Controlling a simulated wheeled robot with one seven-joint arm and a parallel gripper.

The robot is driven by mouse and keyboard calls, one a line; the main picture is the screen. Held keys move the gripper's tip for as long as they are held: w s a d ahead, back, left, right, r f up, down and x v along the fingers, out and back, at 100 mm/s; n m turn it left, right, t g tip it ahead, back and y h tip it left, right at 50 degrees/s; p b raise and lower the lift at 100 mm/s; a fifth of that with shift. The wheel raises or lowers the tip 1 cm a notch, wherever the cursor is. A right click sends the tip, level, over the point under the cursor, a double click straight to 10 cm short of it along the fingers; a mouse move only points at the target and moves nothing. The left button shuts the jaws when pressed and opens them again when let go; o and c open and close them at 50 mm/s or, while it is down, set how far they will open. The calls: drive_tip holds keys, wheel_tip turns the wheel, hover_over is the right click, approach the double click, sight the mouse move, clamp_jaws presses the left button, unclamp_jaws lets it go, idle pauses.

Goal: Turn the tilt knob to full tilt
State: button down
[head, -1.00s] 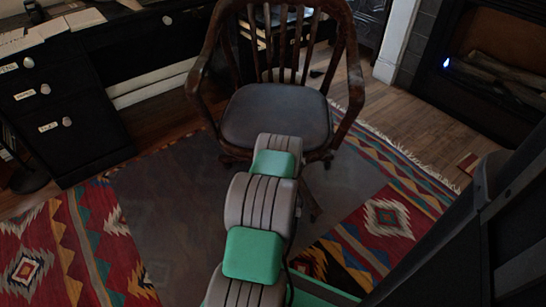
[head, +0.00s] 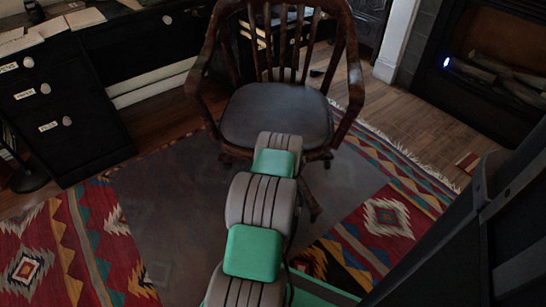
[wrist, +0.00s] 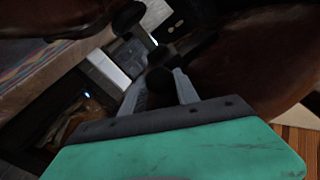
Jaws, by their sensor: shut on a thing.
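A wooden office armchair (head: 275,115) with a dark padded seat stands ahead of me in the head view. My arm reaches down to it, and my gripper and the knob are hidden there. In the wrist view, the two grey fingers of my gripper (wrist: 158,90) are closed around a dark rounded knob (wrist: 159,77). The brown undersides of the chair lie close on both sides in the wrist view. The knob's turn angle cannot be read.
A black desk with drawers (head: 60,110) stands at the left. A fireplace (head: 490,75) is at the back right. A patterned rug (head: 385,218) and a grey translucent mat (head: 165,200) cover the floor. A dark upright panel fills the lower right.

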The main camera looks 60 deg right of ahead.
drive_tip(key=shift+n, duration=0.3)
drive_tip(key=shift+n+p, duration=1.35)
drive_tip(key=shift+n, duration=1.35)
drive_tip(key=c, duration=1.2)
unclamp_jaws()
drive_tip(key=shift+a, duration=0.1)
drive_tip(key=p+v, duration=0.1)
drive_tip(key=v, duration=0.6)
drive_tip(key=shift+s+a+p, duration=0.15)
drive_tip(key=shift+a+p, duration=0.15)
drive_tip(key=shift+p, duration=0.1)
